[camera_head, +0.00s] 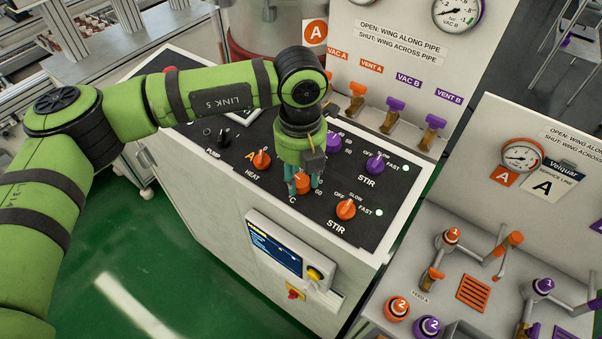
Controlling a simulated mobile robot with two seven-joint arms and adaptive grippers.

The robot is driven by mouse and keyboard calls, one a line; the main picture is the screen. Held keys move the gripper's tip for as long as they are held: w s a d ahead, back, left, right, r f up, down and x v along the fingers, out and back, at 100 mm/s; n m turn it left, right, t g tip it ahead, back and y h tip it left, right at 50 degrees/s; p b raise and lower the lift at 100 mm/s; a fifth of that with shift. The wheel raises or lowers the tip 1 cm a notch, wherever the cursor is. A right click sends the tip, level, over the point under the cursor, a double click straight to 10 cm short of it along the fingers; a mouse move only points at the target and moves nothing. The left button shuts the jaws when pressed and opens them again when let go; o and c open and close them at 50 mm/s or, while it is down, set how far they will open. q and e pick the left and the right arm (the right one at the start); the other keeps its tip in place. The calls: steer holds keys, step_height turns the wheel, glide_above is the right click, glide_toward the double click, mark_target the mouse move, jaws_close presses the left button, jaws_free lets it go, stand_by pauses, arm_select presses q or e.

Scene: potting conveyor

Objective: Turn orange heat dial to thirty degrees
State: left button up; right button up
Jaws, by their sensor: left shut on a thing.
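The orange heat dial (302,180) sits on the dark top panel of the white cabinet, above the "°C" mark. My left gripper (303,184) comes down on it from above, with its teal fingertips on either side of the dial. It is shut on the dial. The gripper hides much of the dial and most of its scale; only a "60" shows at the right, so I cannot read its setting. My right gripper is not in view.
An orange heat knob (261,160) is left of the gripper and an orange stir knob (346,208) to its right. A purple stir knob (375,163) and a partly hidden purple dial (333,141) lie behind. A display box (275,248) is on the cabinet front.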

mark_target(305, 187)
arm_select(q)
steer(key=shift+s+f+b, duration=0.15)
steer(key=shift+f+b, duration=0.1)
steer(key=shift+b, duration=0.1)
steer(key=m+b, duration=0.1)
steer(key=b, duration=0.2)
steer(key=m+b, duration=0.2)
steer(key=b, duration=0.1)
steer(key=m+b, duration=0.2)
steer(key=shift+s+f+t+y+b, duration=0.1)
steer(key=shift+f+t+y+b, duration=0.2)
steer(key=shift+y+b, duration=0.1)
steer(key=shift+r+m+b, duration=0.2)
steer(key=shift+m+b, duration=1.1)
steer(key=shift+m, duration=0.1)
steer(key=o, duration=1.1)
steer(key=shift+o, duration=0.2)
steer(key=shift+r, duration=0.15)
steer(key=shift+r, duration=0.25)
step_height(305, 187, up, 12)
steer(key=s, duration=0.1)
steer(key=shift+d+f, duration=0.25)
steer(key=shift+d, duration=0.15)
